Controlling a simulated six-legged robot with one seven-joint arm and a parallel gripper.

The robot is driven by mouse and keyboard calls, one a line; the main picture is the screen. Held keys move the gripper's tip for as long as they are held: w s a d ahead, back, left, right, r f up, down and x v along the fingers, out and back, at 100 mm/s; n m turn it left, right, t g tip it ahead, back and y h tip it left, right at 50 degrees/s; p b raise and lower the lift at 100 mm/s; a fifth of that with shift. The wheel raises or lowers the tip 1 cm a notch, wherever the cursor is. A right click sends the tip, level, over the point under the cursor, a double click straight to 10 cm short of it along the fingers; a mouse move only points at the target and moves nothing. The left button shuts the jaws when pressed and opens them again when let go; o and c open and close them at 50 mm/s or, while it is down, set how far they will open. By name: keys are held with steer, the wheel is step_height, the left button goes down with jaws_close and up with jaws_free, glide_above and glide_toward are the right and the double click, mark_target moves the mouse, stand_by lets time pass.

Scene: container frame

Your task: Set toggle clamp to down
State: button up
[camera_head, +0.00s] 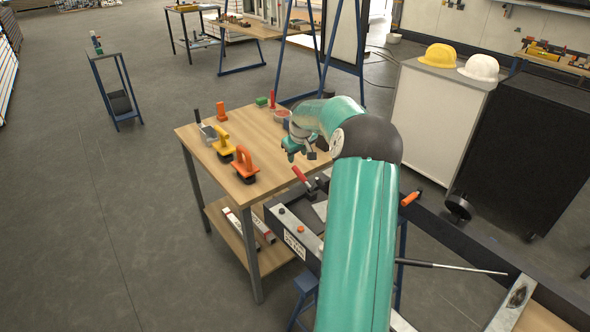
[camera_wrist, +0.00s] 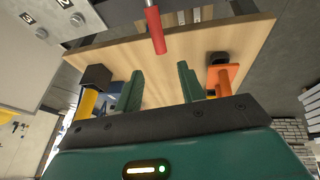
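The toggle clamp has a red handle (camera_head: 300,175) and a dark body (camera_head: 311,191) mounted on the frame by the table. In the head view its handle slants up to the left from the body. The red handle also shows at the top of the wrist view (camera_wrist: 155,30), beyond my fingertips and roughly in line with the gap between them. My gripper (camera_head: 296,150) is above and slightly left of the handle, apart from it. In the wrist view its two green fingers (camera_wrist: 160,80) are spread with nothing between them. My arm partly covers the frame right of the clamp.
A wooden table (camera_head: 268,142) left of the clamp bears an orange-handled tool (camera_head: 245,163), a yellow-handled tool (camera_head: 223,146) and small bins. The dark frame (camera_head: 282,225) carries knobs and an orange-handled clamp (camera_head: 411,198). A cabinet with helmets (camera_head: 438,56) stands right.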

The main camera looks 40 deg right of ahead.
mark_target(295, 167)
steer(key=x, duration=1.1)
jaws_close()
